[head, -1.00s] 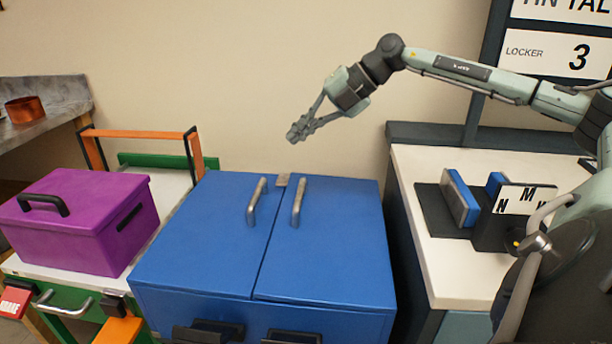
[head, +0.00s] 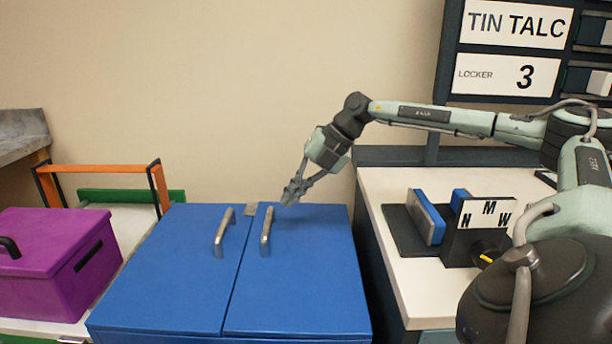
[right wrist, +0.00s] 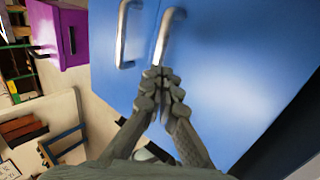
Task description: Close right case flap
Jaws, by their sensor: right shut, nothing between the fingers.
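The blue case has two flaps on top, and both look flat and down. The right flap (head: 300,285) carries a grey bar handle (head: 267,232). The left flap (head: 180,270) has a matching handle (head: 224,232). My right gripper (head: 291,195) is shut and empty, low over the far edge of the right flap, just right of its handle. In the right wrist view the shut fingertips (right wrist: 160,84) appear just below the end of the right handle (right wrist: 167,36). I cannot tell whether they touch the flap. My left gripper is out of view.
A purple box (head: 50,262) stands left of the case, with an orange-barred frame (head: 100,170) behind it. A white-topped counter (head: 385,183) on the right holds a dark stand with letter cards (head: 487,217). A wall is behind the case.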

